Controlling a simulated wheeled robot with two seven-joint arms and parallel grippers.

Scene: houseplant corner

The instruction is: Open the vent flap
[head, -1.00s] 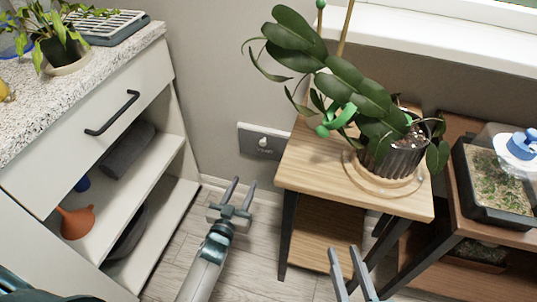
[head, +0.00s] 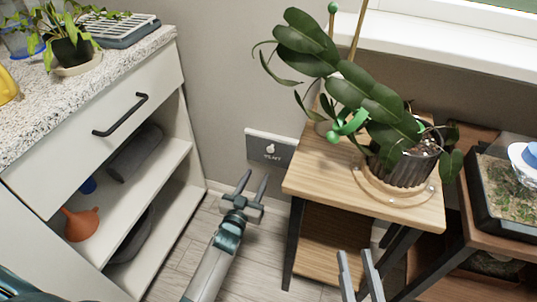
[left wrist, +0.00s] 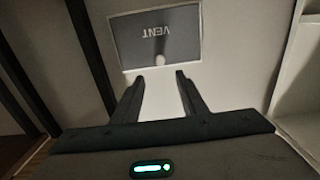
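The vent flap (head: 270,148) is a grey panel low on the wall between the cabinet and the wooden stand, with a pale knob (head: 270,147) and the word VENT. In the left wrist view the flap (left wrist: 133,42) appears upside down, closed flat, with its knob (left wrist: 159,60) just beyond my fingertips. My left gripper (head: 256,183) is open and empty, in front of and below the flap, apart from it. My right gripper (head: 355,254) is open and empty near the bottom of the head view, in front of the stand.
A wooden plant stand (head: 420,214) with a leafy potted plant (head: 400,160) is right of the flap. A white cabinet (head: 75,140) with open shelves and an orange funnel (head: 82,223) is left. A planter box (head: 500,205) is far right. The floor between is free.

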